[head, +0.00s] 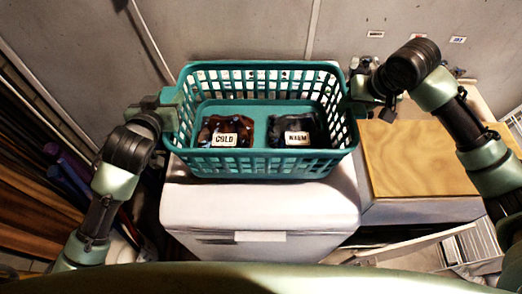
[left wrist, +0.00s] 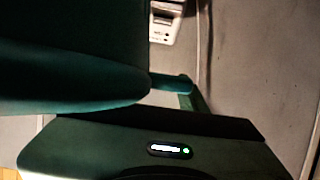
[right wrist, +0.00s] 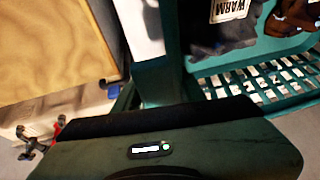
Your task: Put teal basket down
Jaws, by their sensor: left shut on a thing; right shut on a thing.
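The teal basket (head: 260,163) is in the middle of the head view, over the white appliance (head: 260,208). I cannot tell whether its bottom touches the appliance top. Inside it lie a dark brown bundle labelled COLD (head: 225,131) and a dark bundle labelled WARM (head: 298,131). My left gripper (head: 168,108) is shut on the basket's left side. My right gripper (head: 358,92) is shut on its right side. Basket parts show close up in the left wrist view (left wrist: 70,80) and the right wrist view (right wrist: 160,85). The fingertips are largely hidden.
A wooden-topped cabinet (head: 420,158) stands right of the appliance. A grey panelled wall (head: 240,30) is behind the basket. Long rolls and planks (head: 50,200) lean at the left. A white rack (head: 470,245) is at the lower right. The appliance's front top is clear.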

